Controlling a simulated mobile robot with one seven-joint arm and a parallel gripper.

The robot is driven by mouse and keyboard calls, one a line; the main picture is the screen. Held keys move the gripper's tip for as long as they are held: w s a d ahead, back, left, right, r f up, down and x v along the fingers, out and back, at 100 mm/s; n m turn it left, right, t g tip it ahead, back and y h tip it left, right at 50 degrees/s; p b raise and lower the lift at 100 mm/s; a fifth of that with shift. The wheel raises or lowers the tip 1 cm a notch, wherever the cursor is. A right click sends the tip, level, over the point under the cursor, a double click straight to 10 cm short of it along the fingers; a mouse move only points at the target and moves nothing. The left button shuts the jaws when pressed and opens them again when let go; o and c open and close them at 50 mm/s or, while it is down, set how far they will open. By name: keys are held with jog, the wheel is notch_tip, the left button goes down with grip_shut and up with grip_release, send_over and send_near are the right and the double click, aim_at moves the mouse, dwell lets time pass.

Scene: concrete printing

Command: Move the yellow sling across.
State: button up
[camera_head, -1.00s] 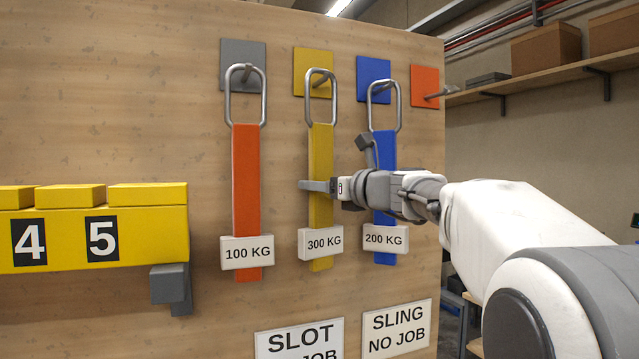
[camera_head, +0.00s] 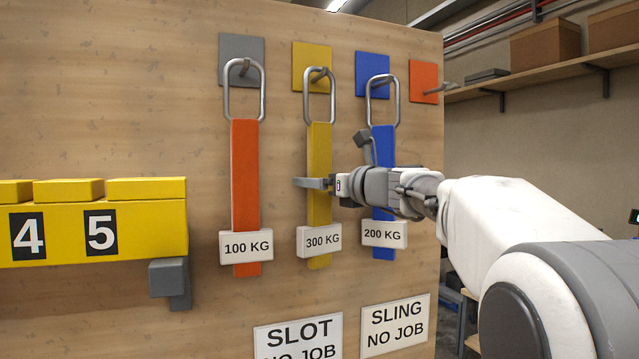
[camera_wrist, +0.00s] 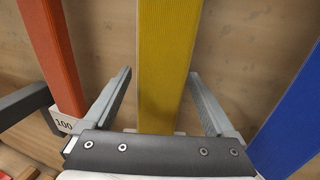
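The yellow sling (camera_head: 319,160) hangs by its metal loop on the hook of the yellow plate (camera_head: 306,55), with a 300 KG tag (camera_head: 320,241) near its lower end. My gripper (camera_head: 314,183) is at the sling's middle, above the tag. In the wrist view the yellow sling (camera_wrist: 165,65) passes between the two spread fingers of my gripper (camera_wrist: 159,75). A gap shows on each side of the strap, so the gripper is open around it, not clamped.
An orange sling (camera_head: 246,170) hangs left on the grey plate's hook. A blue sling (camera_head: 383,150) hangs close on the right, partly behind my wrist. The orange plate's hook (camera_head: 437,90) at the board's right edge is empty. A yellow numbered rack (camera_head: 150,220) stands out at left.

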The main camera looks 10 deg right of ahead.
jog(key=shift+o, duration=0.4)
jog(key=shift+f, duration=0.15)
jog(key=shift+d, duration=0.1)
jog(key=b+v, duration=0.3)
jog(key=v, duration=1.4)
jog(key=s+a+f+n+g+b, duration=0.1)
jog(key=s+a+f+n+g, duration=0.25)
jog(key=f, duration=0.25)
jog(key=s+a+f+n+g+y+b, duration=0.1)
jog(key=s+a+f+n+g, duration=0.15)
jog(key=a+f, duration=0.35)
jog(key=s+a+f+n+g+b, duration=0.1)
jog(key=s+a+f+n+g, duration=0.2)
jog(key=f, duration=0.4)
jog(key=s+d+f+n+h+p, duration=0.1)
jog(key=s+d+f+n+h, duration=0.2)
jog(key=s+f+n, duration=0.4)
jog(key=s+d+f+n+g+h+p, duration=0.1)
jog(key=s+f+n+h, duration=0.4)
jog(key=n, duration=0.9)
notch_tip(320, 180, down, 5)
jog(key=s+d+p, duration=0.1)
jog(key=s+d, duration=0.1)
jog(key=s, duration=0.1)
jog(key=shift+r+n+g+h, duration=0.25)
jog(key=shift+n+g+h, duration=0.05)
jog(key=shift+n+h, duration=0.1)
